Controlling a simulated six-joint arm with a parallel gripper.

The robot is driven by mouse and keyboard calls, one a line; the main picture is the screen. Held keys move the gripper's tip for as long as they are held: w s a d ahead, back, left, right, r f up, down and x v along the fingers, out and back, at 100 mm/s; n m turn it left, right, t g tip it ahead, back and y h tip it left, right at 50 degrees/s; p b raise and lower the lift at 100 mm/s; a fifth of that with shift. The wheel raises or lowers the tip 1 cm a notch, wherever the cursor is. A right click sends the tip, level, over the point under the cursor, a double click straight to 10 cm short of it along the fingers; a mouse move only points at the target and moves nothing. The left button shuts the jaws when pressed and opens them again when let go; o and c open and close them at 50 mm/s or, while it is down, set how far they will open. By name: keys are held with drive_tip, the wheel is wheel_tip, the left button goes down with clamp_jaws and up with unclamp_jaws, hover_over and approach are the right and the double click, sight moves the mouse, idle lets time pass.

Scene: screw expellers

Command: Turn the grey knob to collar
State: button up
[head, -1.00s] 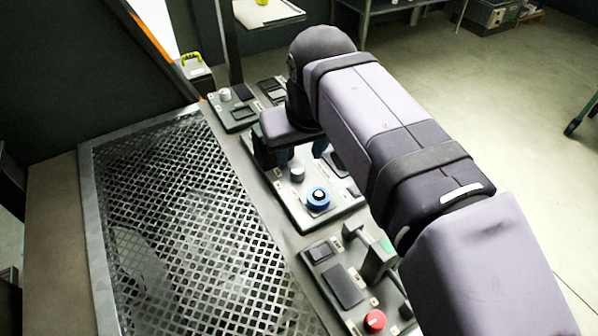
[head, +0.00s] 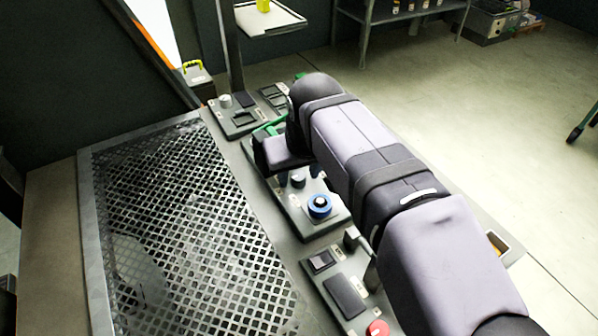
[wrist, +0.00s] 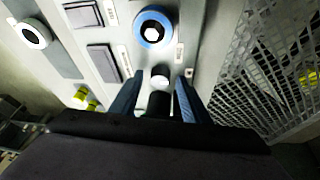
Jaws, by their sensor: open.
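The grey knob (head: 298,181) is a small round knob on the middle panel, beside a larger blue knob (head: 320,205). In the wrist view the grey knob (wrist: 160,73) shows a pale, bright top, with the blue-ringed knob (wrist: 153,28) just above it. My gripper (wrist: 159,84) is open, its two blue fingers on either side of the grey knob with gaps to it. A dark cylinder shows between the fingers below the knob; I cannot tell what it is. In the head view my arm hides part of the panel.
A mesh grate (head: 180,230) lies left of the panels. A near panel bears a red button (head: 378,328) and dark switches. A far panel holds another pale knob (head: 225,101). Dark rectangular switches (wrist: 103,62) sit left of the knobs in the wrist view.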

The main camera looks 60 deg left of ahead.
drive_tip(key=c, duration=1)
drive_tip(key=shift+r+p, duration=0.15)
drive_tip(key=shift+p, duration=0.15)
drive_tip(key=shift+w+r+n+g+p, duration=0.15)
drive_tip(key=shift+n+g+p, duration=0.25)
drive_tip(key=shift+n+p, duration=0.55)
drive_tip(key=n+g+p, duration=0.1)
drive_tip(key=n+p, duration=0.2)
drive_tip(key=shift+w, duration=0.15)
drive_tip(key=n+g+p, duration=0.1)
drive_tip(key=n+p, duration=0.2)
drive_tip(key=n, duration=0.1)
drive_tip(key=shift+w+g, duration=0.1)
drive_tip(key=shift+g, duration=0.2)
drive_tip(key=shift+a+n+g+h+p, duration=0.1)
drive_tip(key=shift+n+g+h+p, duration=0.4)
drive_tip(key=shift+n+p, duration=1.05)
